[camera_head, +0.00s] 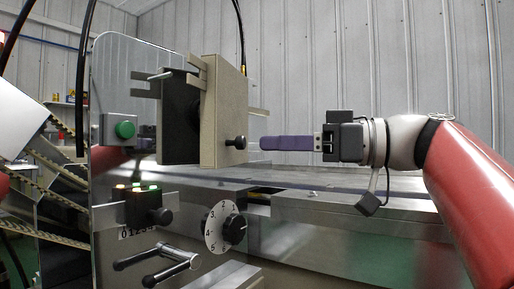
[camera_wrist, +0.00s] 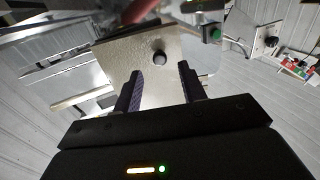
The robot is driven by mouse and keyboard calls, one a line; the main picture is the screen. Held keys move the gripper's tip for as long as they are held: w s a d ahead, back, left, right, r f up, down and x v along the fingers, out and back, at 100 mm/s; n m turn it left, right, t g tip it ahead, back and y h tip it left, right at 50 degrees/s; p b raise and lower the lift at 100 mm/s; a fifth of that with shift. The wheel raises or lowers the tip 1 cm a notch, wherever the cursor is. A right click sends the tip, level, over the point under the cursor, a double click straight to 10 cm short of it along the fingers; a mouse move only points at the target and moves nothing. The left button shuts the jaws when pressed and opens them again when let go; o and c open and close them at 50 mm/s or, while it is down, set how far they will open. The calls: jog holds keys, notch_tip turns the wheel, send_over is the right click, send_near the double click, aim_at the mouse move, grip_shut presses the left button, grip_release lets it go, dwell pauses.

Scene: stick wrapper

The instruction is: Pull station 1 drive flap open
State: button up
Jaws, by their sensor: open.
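The beige drive flap (camera_head: 222,105) stands upright on the machine, beside a black block. A black knob (camera_head: 236,143) sticks out from its lower right part. The flap also shows in the wrist view (camera_wrist: 118,62), with the knob (camera_wrist: 160,58) near its upper edge there. My gripper (camera_head: 263,143) is level with the knob, just to its right, with a small gap between. In the wrist view its two purple fingers (camera_wrist: 160,72) are spread apart and empty, one on either side of the line to the knob. I cannot tell from the pictures which station number this flap bears.
A green button (camera_head: 125,130) sits on a box at the left. A flat metal machine bed (camera_head: 350,210) runs below my gripper. The space above the bed looks clear.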

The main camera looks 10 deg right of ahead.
aim_at(245, 144)
jog(key=shift+x, duration=2.3)
jog(key=shift+c, duration=0.4)
grip_shut()
